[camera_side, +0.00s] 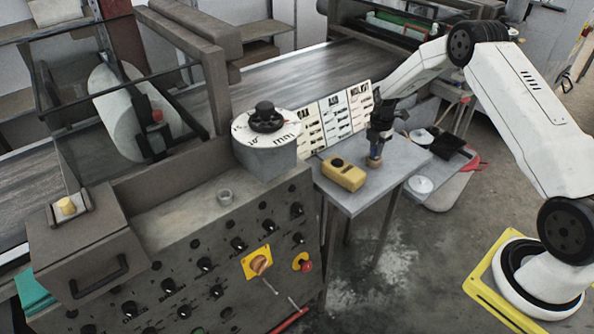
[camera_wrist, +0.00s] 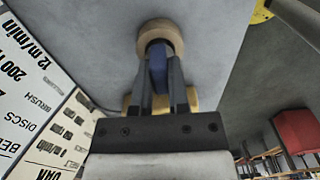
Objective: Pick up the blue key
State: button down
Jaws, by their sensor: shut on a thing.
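The blue key (camera_wrist: 158,68) shows in the wrist view as a narrow blue piece between the two fingers of my gripper (camera_wrist: 159,80). The fingers are shut on it. Its far end meets a round, tan, wood-like piece (camera_wrist: 160,33); I cannot tell whether the two are joined. In the side view my gripper (camera_side: 376,146) points down at the small grey table (camera_side: 380,185), with the tan piece (camera_side: 374,162) just below it. The blue key is hard to make out there. Whether the tan piece touches the tabletop is unclear.
A white label board (camera_side: 337,120) stands along the table's back edge. The control panel (camera_side: 215,265) is to the left.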

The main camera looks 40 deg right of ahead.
jog(key=shift+r, duration=0.15)
jog(key=shift+r, duration=0.45)
jog(key=s+a+r, duration=0.5)
jog(key=s+r, duration=0.6)
jog(key=s, duration=0.2)
jog(key=shift+r, duration=0.4)
dwell(0.4)
